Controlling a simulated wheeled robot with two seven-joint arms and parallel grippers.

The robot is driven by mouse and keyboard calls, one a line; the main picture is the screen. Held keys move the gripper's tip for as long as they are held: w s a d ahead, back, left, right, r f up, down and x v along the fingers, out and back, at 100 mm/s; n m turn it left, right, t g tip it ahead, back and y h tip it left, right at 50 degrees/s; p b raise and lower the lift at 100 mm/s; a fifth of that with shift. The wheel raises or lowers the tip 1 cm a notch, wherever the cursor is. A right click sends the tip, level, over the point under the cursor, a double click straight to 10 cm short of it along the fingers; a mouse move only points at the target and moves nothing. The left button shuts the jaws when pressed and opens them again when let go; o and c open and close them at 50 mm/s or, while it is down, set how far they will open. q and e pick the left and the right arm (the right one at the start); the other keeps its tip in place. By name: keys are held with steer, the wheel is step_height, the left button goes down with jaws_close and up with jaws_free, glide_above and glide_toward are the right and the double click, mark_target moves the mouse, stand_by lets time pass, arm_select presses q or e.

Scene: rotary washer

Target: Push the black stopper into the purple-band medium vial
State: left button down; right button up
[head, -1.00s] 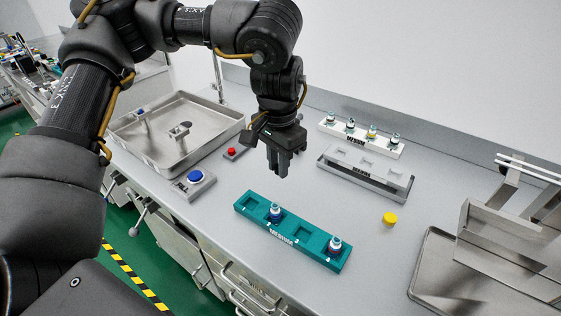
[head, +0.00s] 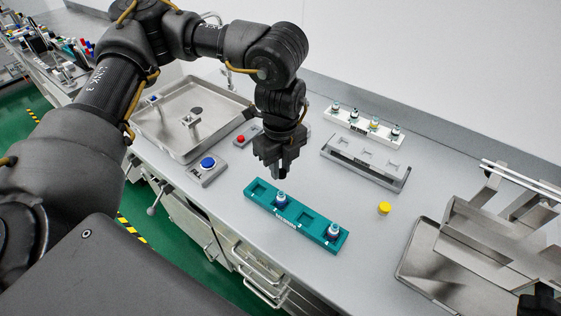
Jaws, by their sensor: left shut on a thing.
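The teal rack (head: 309,218) stands on the bench below and in front of my left gripper. It holds two upright vials, a left one (head: 281,200) and a right one (head: 333,231). Both show bluish-purple colour, and I cannot tell which has the purple band. My left gripper (head: 281,174) points down above the bench, just behind the left end of the rack and apart from both vials. It is shut on the black stopper, which is mostly hidden between the dark fingers.
A white rack (head: 364,128) with several small vials stands at the back, with a grey rack (head: 365,163) before it. A yellow cap (head: 384,208) lies on the bench. A blue button (head: 208,163), red button (head: 240,139) and steel basin (head: 180,152) are left; a metal tray (head: 425,265) is right.

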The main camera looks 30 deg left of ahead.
arm_select(q)
steer(key=shift+f, duration=0.1)
arm_select(e)
steer(key=shift+d+f, duration=0.15)
steer(key=shift+d, duration=0.1)
